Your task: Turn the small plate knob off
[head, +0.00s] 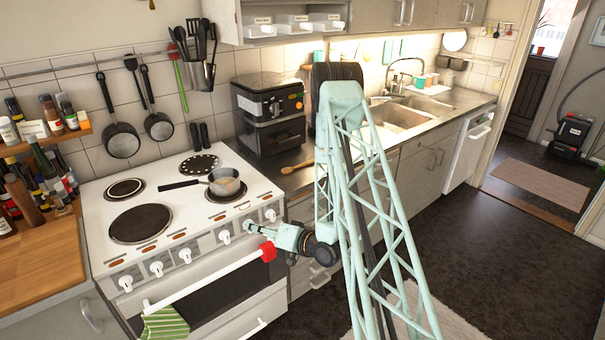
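The white cooker (95,215) stands at the left with a row of white knobs along its sloped front panel. Knobs show at the left (125,283), in the middle (185,255) and at the right end (270,214). I cannot tell which one is the small plate's knob, and their settings are too small to read. A small dark plate (125,188) lies at the back left of the hob. My gripper (247,226) is at the right part of the panel, its tip at the second knob from the right and partly hiding it. Contact and finger opening are unclear.
A saucepan (224,186) sits on the front right plate, its handle pointing left. The oven handle (205,281) runs below the knobs, with a red item (267,251) near its right end and a green striped towel (165,325) at its left. A wooden spoon (297,167) lies on the counter.

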